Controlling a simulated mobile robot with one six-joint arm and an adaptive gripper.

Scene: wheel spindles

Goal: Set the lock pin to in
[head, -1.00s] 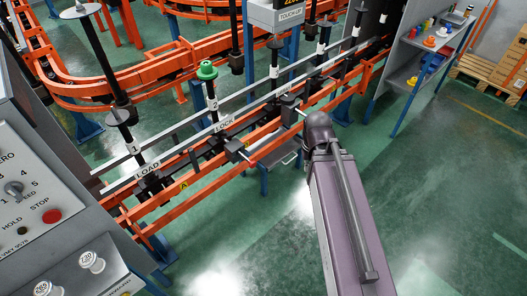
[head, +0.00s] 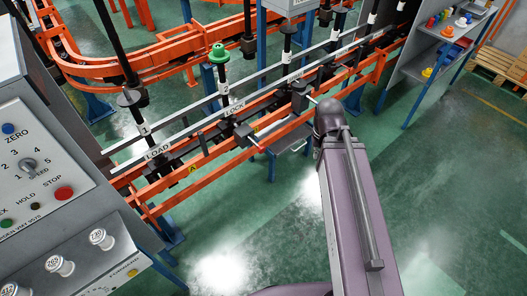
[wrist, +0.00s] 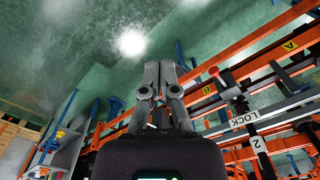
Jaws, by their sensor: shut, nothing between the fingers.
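The LOCK station label (head: 234,107) is on the pale rail beside the spindle marked 2, which has a green top (head: 217,53). In front of it, a dark block (head: 243,133) with a thin pale rod (head: 254,144) sticks out over the orange rail. In the wrist view, a red-tipped lock pin (wrist: 214,71) projects from the rail beside the LOCK label (wrist: 245,118). My gripper (wrist: 160,66) is shut and empty, to the left of the red tip and apart from it. The head view does not show my fingers; whether the pin is in or out is unclear.
My arm (head: 355,210) fills the lower middle right. A LOAD label (head: 158,152) marks spindle 1. A grey control panel (head: 40,190) stands at left. A small grey tray (head: 292,138) and another block with a rod (head: 299,95) lie right of LOCK. Green floor is open at right.

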